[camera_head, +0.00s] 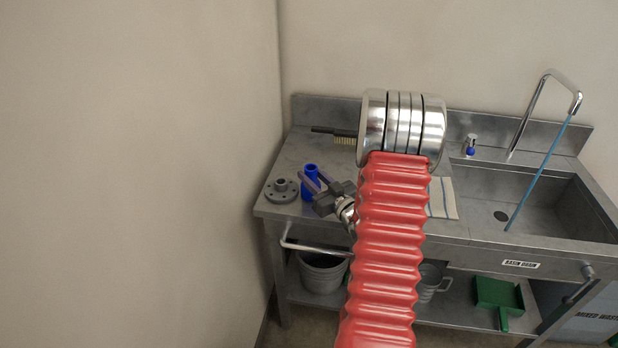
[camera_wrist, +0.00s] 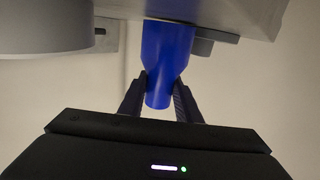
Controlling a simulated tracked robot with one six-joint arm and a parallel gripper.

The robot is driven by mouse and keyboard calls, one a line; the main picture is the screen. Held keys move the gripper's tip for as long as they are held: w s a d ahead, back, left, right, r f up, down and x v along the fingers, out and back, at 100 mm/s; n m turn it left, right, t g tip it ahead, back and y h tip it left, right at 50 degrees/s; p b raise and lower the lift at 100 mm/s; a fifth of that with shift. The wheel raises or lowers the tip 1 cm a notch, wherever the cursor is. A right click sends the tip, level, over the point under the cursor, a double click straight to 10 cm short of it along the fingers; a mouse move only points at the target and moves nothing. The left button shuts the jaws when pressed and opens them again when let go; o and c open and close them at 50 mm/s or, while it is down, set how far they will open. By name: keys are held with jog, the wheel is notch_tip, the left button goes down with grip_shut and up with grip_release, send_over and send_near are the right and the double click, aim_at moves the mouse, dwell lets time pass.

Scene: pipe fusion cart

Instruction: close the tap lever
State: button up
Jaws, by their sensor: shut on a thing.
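The tap has a tall bent spout (camera_head: 545,85) over the sink at the right, and a thin blue stream (camera_head: 540,175) runs from its end into the basin. A small silver fitting with a blue part (camera_head: 470,146), which looks like the tap lever, stands left of the spout. My gripper (camera_head: 314,179) is at the left end of the bench, far from it. It is shut on a blue pipe fitting (camera_head: 310,172). In the wrist view, both fingers touch the narrow end of the blue fitting (camera_wrist: 166,55). My red arm hides the middle of the bench.
A grey flange (camera_head: 282,190) lies left of the blue fitting. A brush (camera_head: 340,134) lies at the back and a striped cloth (camera_head: 443,198) right of my arm. The sink basin (camera_head: 570,205) is at the right. A bucket (camera_head: 322,272) and green dustpan (camera_head: 497,298) are below.

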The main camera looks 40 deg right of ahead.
jog(key=shift+f, duration=0.2)
jog(key=o, duration=1.1)
jog(key=shift+s, duration=0.1)
jog(key=s, duration=0.4)
jog(key=s+a, duration=0.1)
jog(key=s, duration=0.8)
jog(key=shift+s+a+f, duration=0.1)
jog(key=shift+s+a, duration=0.2)
jog(key=shift+a, duration=0.1)
